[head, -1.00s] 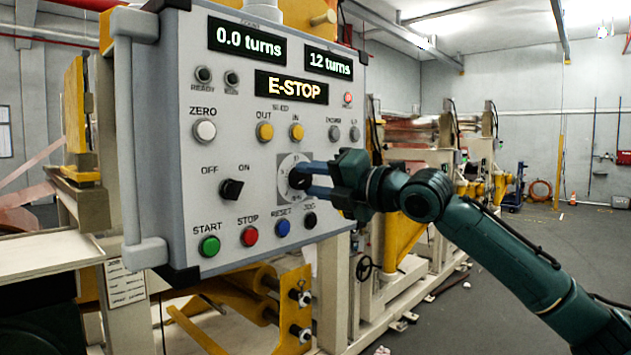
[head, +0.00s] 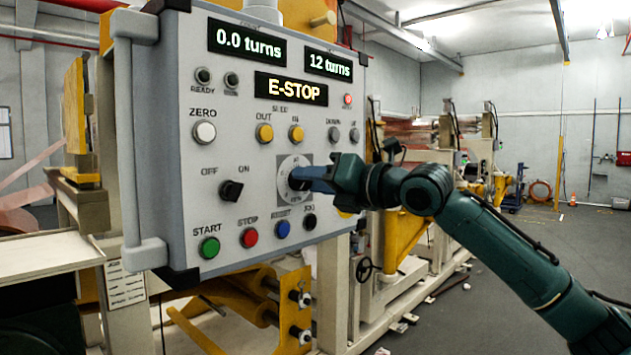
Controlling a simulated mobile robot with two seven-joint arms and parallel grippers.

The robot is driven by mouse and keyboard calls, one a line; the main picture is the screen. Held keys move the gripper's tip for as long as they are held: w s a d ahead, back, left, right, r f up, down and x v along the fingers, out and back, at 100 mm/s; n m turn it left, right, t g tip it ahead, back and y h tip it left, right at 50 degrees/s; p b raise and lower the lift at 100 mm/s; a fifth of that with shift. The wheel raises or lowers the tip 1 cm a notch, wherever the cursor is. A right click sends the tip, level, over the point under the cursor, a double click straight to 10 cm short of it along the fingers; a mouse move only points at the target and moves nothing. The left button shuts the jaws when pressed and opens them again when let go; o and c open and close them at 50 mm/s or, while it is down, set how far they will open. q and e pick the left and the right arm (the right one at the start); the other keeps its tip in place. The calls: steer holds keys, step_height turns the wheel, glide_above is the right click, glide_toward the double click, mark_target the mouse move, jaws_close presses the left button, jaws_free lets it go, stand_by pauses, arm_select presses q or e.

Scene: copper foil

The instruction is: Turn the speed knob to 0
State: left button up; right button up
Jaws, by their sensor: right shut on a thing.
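The speed knob (head: 296,180) is a black knob on a round white dial (head: 287,168), set in a grey square on the control panel (head: 165,100). My right gripper (head: 303,177) reaches in from the right and is shut on the knob. Its blue fingers cover part of the knob and dial, so I cannot read which mark the knob points to. My left gripper is not in view.
Close around the dial are the blue reset button (head: 283,228), the black jog button (head: 309,221) and the yellow in button (head: 296,133). The off/on switch (head: 231,190) is to the left. The display (head: 291,89) reads E-STOP. Open floor (head: 520,270) lies to the right.

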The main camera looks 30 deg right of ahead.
steer(key=o, duration=1)
arm_select(q)
steer(key=b, duration=0.2)
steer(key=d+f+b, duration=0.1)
steer(key=b, duration=0.1)
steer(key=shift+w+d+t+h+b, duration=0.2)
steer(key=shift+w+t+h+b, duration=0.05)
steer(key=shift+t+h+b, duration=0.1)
arm_select(e)
steer(key=v, duration=1.3)
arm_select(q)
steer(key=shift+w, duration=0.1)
